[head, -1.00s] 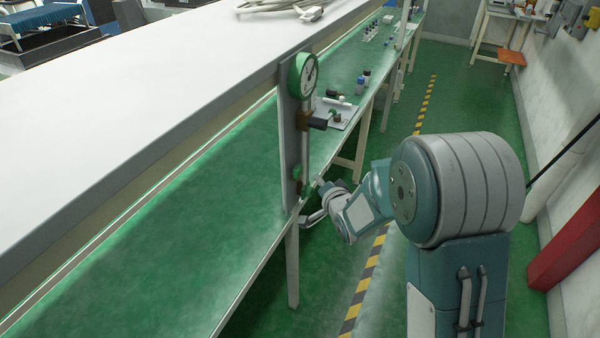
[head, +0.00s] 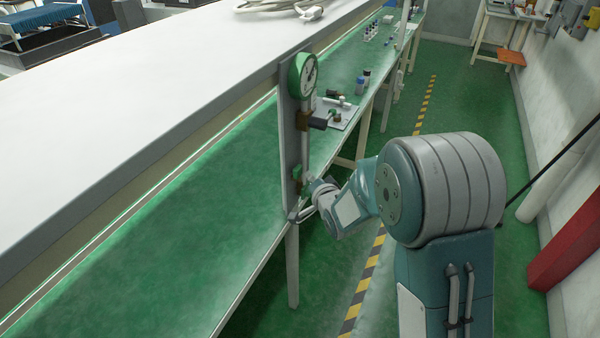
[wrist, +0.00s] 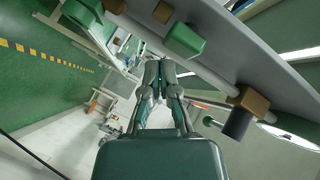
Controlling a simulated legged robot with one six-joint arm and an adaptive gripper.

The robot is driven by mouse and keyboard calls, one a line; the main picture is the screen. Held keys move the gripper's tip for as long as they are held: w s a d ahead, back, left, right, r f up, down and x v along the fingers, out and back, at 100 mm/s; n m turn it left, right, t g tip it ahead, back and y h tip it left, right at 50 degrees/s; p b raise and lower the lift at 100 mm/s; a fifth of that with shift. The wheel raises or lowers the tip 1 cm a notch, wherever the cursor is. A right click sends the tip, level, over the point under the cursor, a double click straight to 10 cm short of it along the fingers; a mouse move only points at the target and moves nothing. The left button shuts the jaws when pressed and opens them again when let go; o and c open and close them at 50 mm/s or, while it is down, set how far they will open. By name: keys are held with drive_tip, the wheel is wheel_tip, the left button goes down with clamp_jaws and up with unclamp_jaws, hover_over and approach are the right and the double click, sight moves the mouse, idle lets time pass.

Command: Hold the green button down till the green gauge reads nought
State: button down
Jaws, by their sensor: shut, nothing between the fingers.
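The green-rimmed gauge (head: 303,75) with a white face is at the top of a narrow upright panel (head: 290,135); its reading is too small to make out. Low on the panel is a small green part (head: 297,173), which looks like the green button. A green block (wrist: 187,41), likely the same part, stands out from the panel in the wrist view. My gripper (wrist: 160,70) is shut and empty, its fingertips just below this block in the picture. In the head view my gripper (head: 300,214) is at the panel's lower end; whether it touches anything is unclear.
A brown block with a dark cylinder (head: 319,122) juts from the panel between gauge and button; it also shows in the wrist view (wrist: 240,120). The green bench top (head: 150,250) lies left and behind. Open floor (head: 395,290) with a striped line is on the right.

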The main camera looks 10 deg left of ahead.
drive_tip(key=shift+a, duration=0.1)
idle(0.7)
drive_tip(key=shift+w+a+r, duration=0.1)
drive_tip(key=shift+a, duration=0.2)
drive_tip(key=shift+w+a, duration=0.15)
drive_tip(key=shift+a, duration=0.35)
idle(2.2)
drive_tip(key=shift+s+d, duration=0.3)
drive_tip(key=shift+d, duration=0.6)
drive_tip(key=shift+s+d, duration=0.3)
drive_tip(key=shift+d, duration=0.5)
drive_tip(key=shift+s+d, duration=0.3)
drive_tip(key=shift+d, duration=0.5)
drive_tip(key=shift+s+d, duration=0.3)
drive_tip(key=shift+d, duration=0.5)
